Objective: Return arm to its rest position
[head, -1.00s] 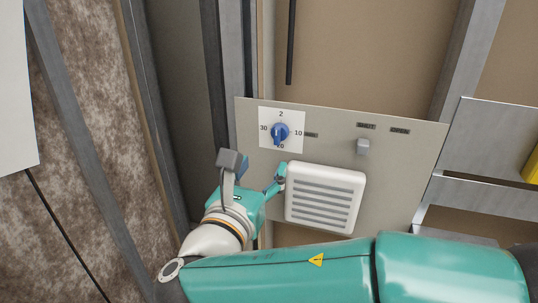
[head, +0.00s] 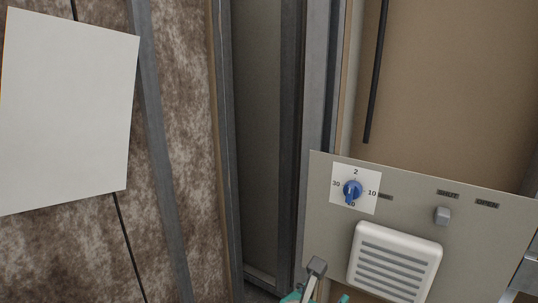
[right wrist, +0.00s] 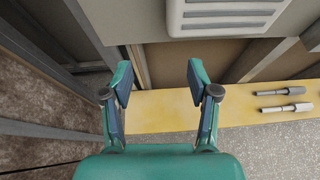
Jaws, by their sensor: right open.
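My right gripper (right wrist: 160,90) is open in the right wrist view, with nothing between its two fingers. In the head view only its top and part of the wrist (head: 316,268) show at the bottom edge, below and left of the white vent. The beige control panel (head: 420,195) carries a blue knob (head: 353,189) on a white dial plate, a small grey switch (head: 442,215) and the white louvred vent (head: 394,262). The vent also shows at the top of the right wrist view (right wrist: 225,16). The gripper is apart from the panel. My left gripper is not in view.
Grey metal posts (head: 225,150) stand left of the panel. A white sheet (head: 65,110) hangs on the brown mottled wall. In the right wrist view, a yellow surface (right wrist: 165,111) lies beyond the fingers, with two grey tool-like objects (right wrist: 287,107) at the right.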

